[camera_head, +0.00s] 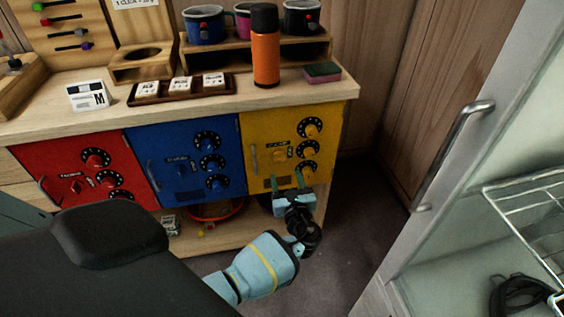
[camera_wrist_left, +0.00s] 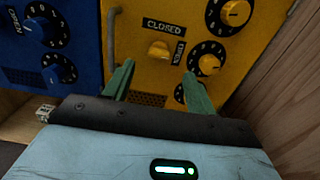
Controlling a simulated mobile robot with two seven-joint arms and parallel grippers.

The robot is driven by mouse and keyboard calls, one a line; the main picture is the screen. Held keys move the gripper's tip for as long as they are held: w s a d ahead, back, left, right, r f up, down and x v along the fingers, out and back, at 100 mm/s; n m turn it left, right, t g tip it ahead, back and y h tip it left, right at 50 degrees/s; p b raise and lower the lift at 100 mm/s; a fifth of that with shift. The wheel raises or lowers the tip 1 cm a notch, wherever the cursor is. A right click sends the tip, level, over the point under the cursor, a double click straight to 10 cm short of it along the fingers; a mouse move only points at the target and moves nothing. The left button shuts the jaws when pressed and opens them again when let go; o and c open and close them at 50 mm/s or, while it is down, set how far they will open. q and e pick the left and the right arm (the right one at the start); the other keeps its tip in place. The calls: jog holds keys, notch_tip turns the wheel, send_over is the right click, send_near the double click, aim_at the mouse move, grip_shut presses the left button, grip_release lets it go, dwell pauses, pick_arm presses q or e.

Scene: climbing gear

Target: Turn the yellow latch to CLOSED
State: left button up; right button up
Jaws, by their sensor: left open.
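The yellow latch (camera_head: 280,155) is a small knob on the front of the yellow cabinet door (camera_head: 258,126). It also shows in the left wrist view (camera_wrist_left: 160,50), below a CLOSED label (camera_wrist_left: 164,25) and left of a sideways label that looks like OPEN (camera_wrist_left: 179,53). Which way the latch points is hard to tell. My left gripper (camera_head: 286,180) is open and empty, just below the latch in the picture. In the left wrist view its two green fingers (camera_wrist_left: 158,76) stand either side below the latch, not around it. My right gripper is not in view.
Yellow dials (camera_wrist_left: 209,64) sit close right of the latch, and a grey door handle (camera_wrist_left: 113,35) stands left. Blue (camera_head: 170,165) and red (camera_head: 75,170) doors adjoin at left. A fridge-like door with a metal handle (camera_head: 450,150) stands at right. Dark floor lies between.

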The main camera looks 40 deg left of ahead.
aim_at(280, 160)
pick_arm(q)
jog(key=shift+b+x, duration=0.65)
jog(key=shift+x, duration=3.25)
jog(key=c, duration=1)
